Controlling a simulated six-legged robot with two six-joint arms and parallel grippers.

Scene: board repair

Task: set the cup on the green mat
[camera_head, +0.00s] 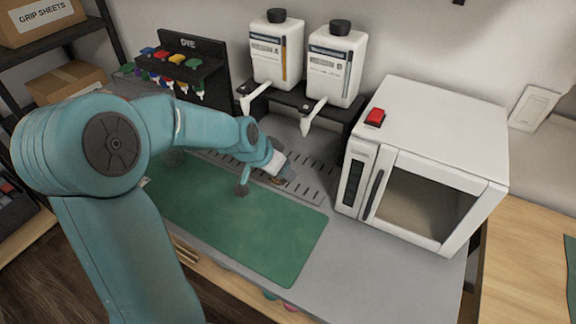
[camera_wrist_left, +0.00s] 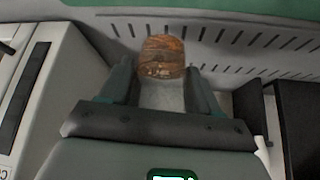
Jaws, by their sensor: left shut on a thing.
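My left gripper (camera_head: 265,178) is shut on the cup (camera_head: 278,181), near the back edge of the green mat (camera_head: 245,230), by the slotted grey strip. In the left wrist view, the gripper (camera_wrist_left: 161,85) has a finger on each side of the cup (camera_wrist_left: 162,97). The cup has a pale body, and its mouth end shows an orange-brown, speckled inside. The mat's edge (camera_wrist_left: 235,8) runs along the top of that view. Most of the cup is hidden by the gripper in the head view. My right gripper is not in view.
Two white dispenser bottles (camera_head: 275,55) (camera_head: 338,65) with spouts stand on a dark stand behind. A white oven (camera_head: 420,165) with a red button (camera_head: 375,116) stands at the right. A dye rack (camera_head: 190,65) stands at the back left. The mat's front right is clear.

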